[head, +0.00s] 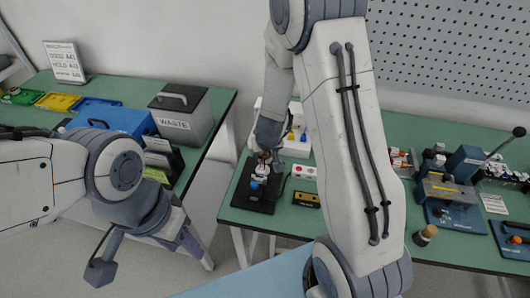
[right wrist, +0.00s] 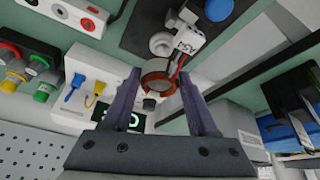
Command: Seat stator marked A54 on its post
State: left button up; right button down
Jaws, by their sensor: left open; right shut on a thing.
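My right gripper (head: 264,152) reaches down from the top in the head view. In the right wrist view its two fingers (right wrist: 159,78) are shut on a copper and white ring, the stator (right wrist: 156,68). A white piece beside the ring carries upside-down letters that seem to read A54. The stator is over a black base plate (head: 240,197), which also shows in the right wrist view (right wrist: 144,30). A blue and white part (head: 257,184) stands on the plate below the gripper. My left gripper (head: 152,262) is open and empty, over the floor at lower left.
A grey WASTE bin (head: 180,122) and a blue box (head: 115,118) stand on the left table. A white unit (head: 297,148) is behind the plate. A blue press (head: 450,190) is at right. A gap separates the tables.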

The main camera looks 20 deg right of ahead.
aim_at(263, 162)
jog(key=shift+w+d+f+m+b, duration=0.1)
jog(key=shift+w+f+m+b, duration=0.1)
jog(key=shift+w+f, duration=0.25)
jog(key=shift+w+f+m+b, duration=0.1)
jog(key=shift+w+f+m, duration=0.1)
jog(key=shift+w, duration=0.45)
jog(key=shift+f+b, duration=1.1)
jog(key=shift+b, duration=0.1)
jog(key=shift+f, duration=0.2)
jog(key=shift+s+f+b, duration=0.1)
jog(key=shift+f+b, duration=0.7)
jog(key=shift+b, duration=0.15)
jog(key=shift+f, duration=0.15)
jog(key=shift+f+b, duration=0.2)
jog(key=shift+b, duration=0.1)
jog(key=shift+c, duration=0.5)
grip_release()
